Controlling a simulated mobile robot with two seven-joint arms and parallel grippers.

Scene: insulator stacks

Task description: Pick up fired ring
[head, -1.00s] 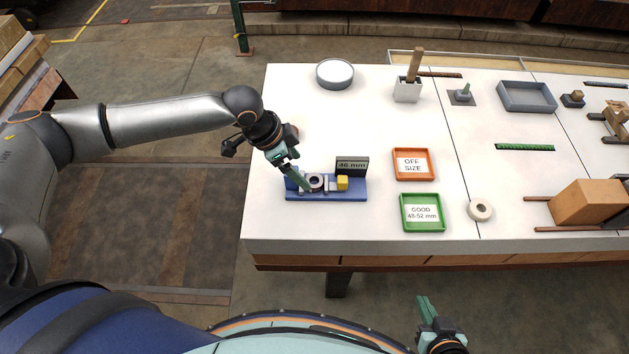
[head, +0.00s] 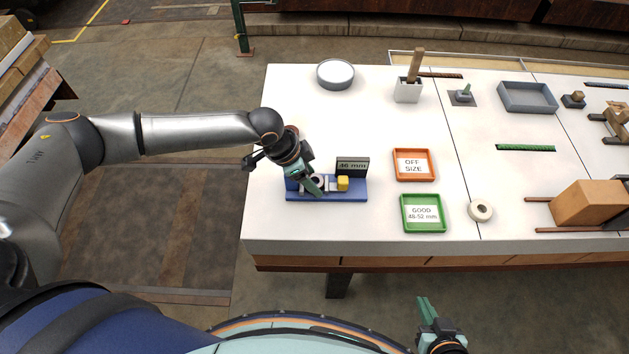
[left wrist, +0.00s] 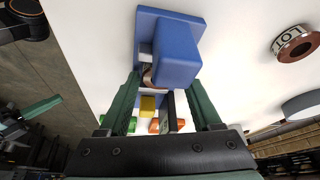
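A pale ring with a dark hole (head: 318,180) sits in the blue gauge (head: 345,195), beside its yellow block (head: 343,183). In the left wrist view a brownish curved edge (left wrist: 148,78) shows behind the gauge's blue end block (left wrist: 178,55); the rest is hidden. My left gripper (head: 316,190) is over the gauge at the ring, pointing down. Its green fingers stand wide apart (left wrist: 163,85) in the left wrist view. I cannot tell whether they touch the ring. My right gripper (head: 426,303) is low in front of the table, away from everything; its finger gap is unclear.
The gauge display (head: 352,166) reads 46 mm. An orange OFF SIZE tray (head: 414,179) and green GOOD tray (head: 422,230) stand right of it. Another pale ring (head: 480,210) lies further right. A brown-sided ring (left wrist: 296,43) and round pan (head: 335,74) are also on the table.

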